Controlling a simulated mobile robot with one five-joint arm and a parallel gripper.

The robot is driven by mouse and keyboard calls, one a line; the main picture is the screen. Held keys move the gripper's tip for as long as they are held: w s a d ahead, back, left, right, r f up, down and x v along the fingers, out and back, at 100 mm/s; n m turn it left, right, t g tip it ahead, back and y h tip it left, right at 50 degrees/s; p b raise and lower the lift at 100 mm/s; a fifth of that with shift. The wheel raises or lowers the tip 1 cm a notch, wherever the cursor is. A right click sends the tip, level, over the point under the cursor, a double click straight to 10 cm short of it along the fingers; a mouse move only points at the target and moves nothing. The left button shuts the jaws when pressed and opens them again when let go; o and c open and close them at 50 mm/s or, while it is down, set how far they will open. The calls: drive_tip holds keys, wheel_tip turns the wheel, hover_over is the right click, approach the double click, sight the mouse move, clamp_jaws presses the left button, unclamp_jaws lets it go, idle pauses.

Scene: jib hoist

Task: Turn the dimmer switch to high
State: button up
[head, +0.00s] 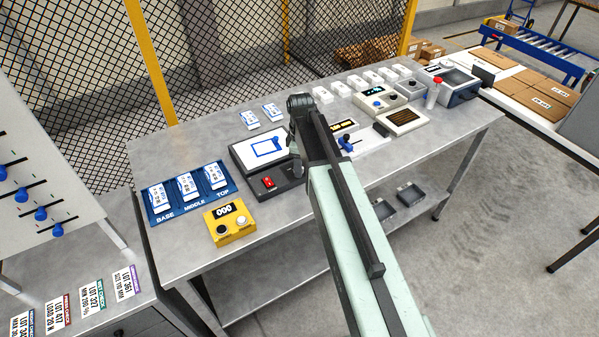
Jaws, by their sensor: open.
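No part is plainly labelled as the dimmer switch, so I cannot tell which control it is. A small grey box with a dark round knob (411,84) stands toward the back right of the metal workbench (200,135). A white unit with a blue lever (347,142) sits right of my arm. My gripper (296,165) is at the far end of my arm, over the bench beside a white-topped device with a red rocker switch (268,182). It looks empty; its fingertips are small and partly hidden by my arm.
A yellow counter box (231,221) and a blue tray (158,213) with white packs stand at the front left. A panel with blue sliders (41,213) is at far left. Several white blocks (356,82) line the back. Mesh fencing (90,70) stands behind the bench.

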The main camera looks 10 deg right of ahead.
clamp_jaws()
drive_tip(key=shift+m, duration=0.3)
drive_tip(key=m, duration=0.4)
drive_tip(key=shift+s+a+m, duration=0.1)
drive_tip(key=shift+m, duration=0.2)
drive_tip(key=m, duration=0.4)
drive_tip(key=shift+a, duration=0.1)
drive_tip(key=m, duration=0.4)
drive_tip(key=shift+a+m, duration=0.15)
drive_tip(key=shift+m, duration=2.15)
